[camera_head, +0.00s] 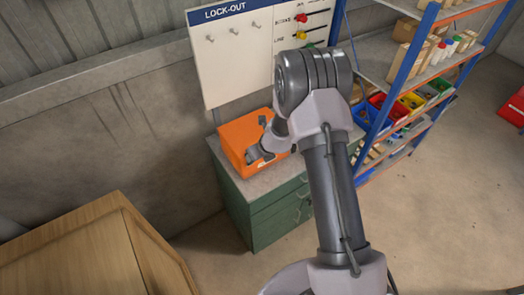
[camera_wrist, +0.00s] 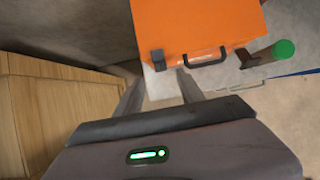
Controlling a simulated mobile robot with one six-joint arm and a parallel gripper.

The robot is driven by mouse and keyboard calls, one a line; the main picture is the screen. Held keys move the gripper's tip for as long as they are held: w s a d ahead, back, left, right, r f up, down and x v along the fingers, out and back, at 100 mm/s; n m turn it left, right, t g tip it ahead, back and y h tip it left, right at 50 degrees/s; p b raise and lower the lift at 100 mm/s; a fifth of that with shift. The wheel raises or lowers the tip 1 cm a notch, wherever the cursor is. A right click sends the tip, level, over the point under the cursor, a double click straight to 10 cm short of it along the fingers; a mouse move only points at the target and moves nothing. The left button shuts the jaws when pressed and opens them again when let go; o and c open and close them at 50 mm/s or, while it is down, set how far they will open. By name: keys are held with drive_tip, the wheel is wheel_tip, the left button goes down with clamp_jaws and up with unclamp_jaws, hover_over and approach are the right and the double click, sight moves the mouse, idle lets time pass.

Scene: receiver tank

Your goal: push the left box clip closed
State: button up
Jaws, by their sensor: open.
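The orange box (camera_head: 235,133) sits on top of the green cabinet, beside the wall. In the wrist view the box (camera_wrist: 190,22) fills the top middle, with a dark handle (camera_wrist: 206,60) on its near side. The left clip (camera_wrist: 158,60) is a small dark block at the near edge, left of the handle. I cannot tell whether it is fully closed. The right clip (camera_wrist: 247,58) juts out from the box. My gripper (camera_wrist: 160,77) is open and empty, its fingertips just short of the left clip. In the head view my arm hides part of the box and gripper.
The green cabinet (camera_head: 268,212) has a grey top with little free room. A wooden crate (camera_head: 85,255) stands at the lower left. A lock-out board (camera_head: 235,58) hangs behind the box. A blue shelf rack (camera_head: 405,75) with bins stands right. A green-capped cylinder (camera_wrist: 283,50) is right of the box.

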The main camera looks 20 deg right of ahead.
drive_tip(key=p+v, duration=0.1)
drive_tip(key=v, duration=0.9)
